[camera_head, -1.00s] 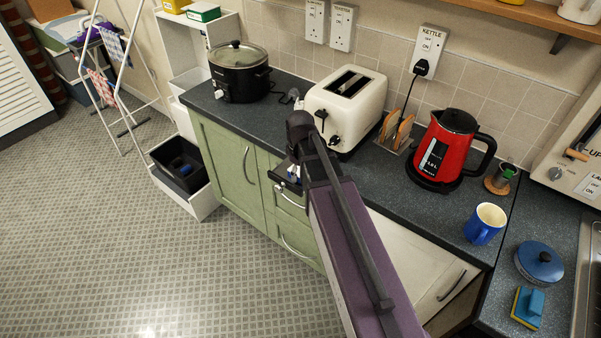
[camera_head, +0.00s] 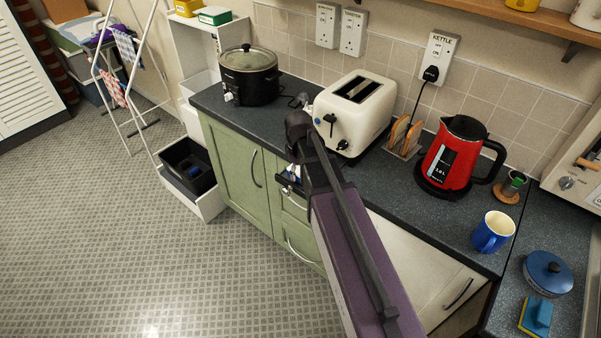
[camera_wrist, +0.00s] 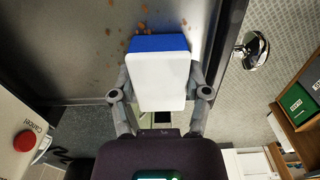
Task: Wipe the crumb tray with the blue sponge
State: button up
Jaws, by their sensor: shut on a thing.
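My gripper (camera_wrist: 160,78) is shut on the blue sponge (camera_wrist: 160,43), a block with a blue layer and a broad white layer, in the wrist view. Beyond the sponge lies the dark crumb tray (camera_wrist: 65,50), with orange-brown crumbs (camera_wrist: 140,22) scattered near the sponge's blue end. I cannot tell whether the sponge touches the tray. My arm hides most of the gripper and sponge there.
A red kettle (camera_head: 455,155), a blue mug (camera_head: 493,232) and a toast rack (camera_head: 405,137) stand right of the toaster. A black slow cooker (camera_head: 249,76) stands left. A blue-and-yellow scrubber (camera_head: 537,315) lies at the lower right. The floor (camera_head: 110,250) at left is open.

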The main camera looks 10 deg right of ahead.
jog(key=shift+w+a, duration=0.1)
jog(key=shift+w, duration=0.15)
jog(key=shift+w+a, duration=0.5)
jog(key=shift+w, duration=0.2)
jog(key=shift+w+a, duration=0.5)
jog(key=shift+w, duration=0.15)
jog(key=shift+d, duration=0.1)
jog(key=shift+w+d+f, duration=0.15)
jog(key=shift+w+d, duration=0.2)
jog(key=shift+d, duration=0.25)
jog(key=shift+s+d, duration=0.1)
jog(key=shift+s, duration=0.05)
jog(key=shift+s+d, duration=0.1)
jog(key=shift+s, duration=0.1)
jog(key=shift+c, duration=0.4)
jog(key=shift+s+d, duration=0.85)
jog(key=shift+s, duration=0.2)
jog(key=shift+s+d, duration=0.55)
jog(key=shift+s, duration=0.2)
jog(key=shift+s+d, duration=0.5)
jog(key=shift+s, duration=0.25)
